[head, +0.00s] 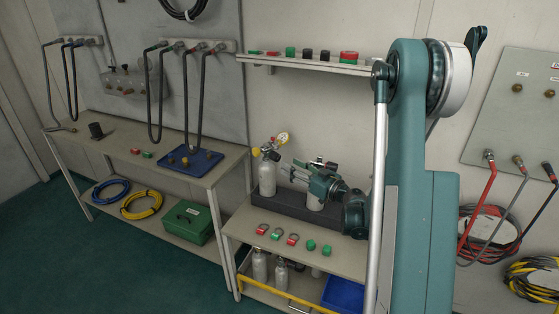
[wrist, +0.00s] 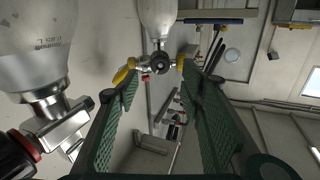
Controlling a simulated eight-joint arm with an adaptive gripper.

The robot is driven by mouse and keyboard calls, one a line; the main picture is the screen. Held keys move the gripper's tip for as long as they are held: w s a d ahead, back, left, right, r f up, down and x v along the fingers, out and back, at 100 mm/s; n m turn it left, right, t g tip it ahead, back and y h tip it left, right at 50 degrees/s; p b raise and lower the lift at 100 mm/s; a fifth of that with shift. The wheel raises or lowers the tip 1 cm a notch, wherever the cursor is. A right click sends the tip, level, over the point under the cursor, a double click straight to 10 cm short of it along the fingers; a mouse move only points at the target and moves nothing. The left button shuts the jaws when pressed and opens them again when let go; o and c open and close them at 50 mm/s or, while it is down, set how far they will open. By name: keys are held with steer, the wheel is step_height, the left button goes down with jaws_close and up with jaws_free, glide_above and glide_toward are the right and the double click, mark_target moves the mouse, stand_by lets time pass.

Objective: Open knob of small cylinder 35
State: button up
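Two small grey cylinders stand in a dark holder on the right bench. The left one (head: 267,180) has a valve with a yellow-rimmed gauge on top; the other (head: 315,203) is partly hidden below my gripper (head: 285,172). In the wrist view, which is upside down, one cylinder (wrist: 157,15) has a black round knob (wrist: 160,63) with yellow parts at both sides. My gripper (wrist: 160,80) is open, with its green-padded fingers to either side of that knob's line, apparently not touching it. A nearer cylinder (wrist: 38,40) marked 0.85 L has a red-ringed black knob (wrist: 18,152). I cannot read a 35.
The dark holder (head: 252,205) surrounds the cylinder bases. Red and green shackle-like pieces (head: 277,233) lie in front. A shelf (head: 305,63) with small fittings hangs above. The left bench holds a blue tray (head: 188,163). Hoses hang on the wall.

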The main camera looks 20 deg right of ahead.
mark_target(278, 159)
steer(key=shift+b+x, duration=0.7)
steer(key=shift+x, duration=3.2)
steer(key=c, duration=0.9)
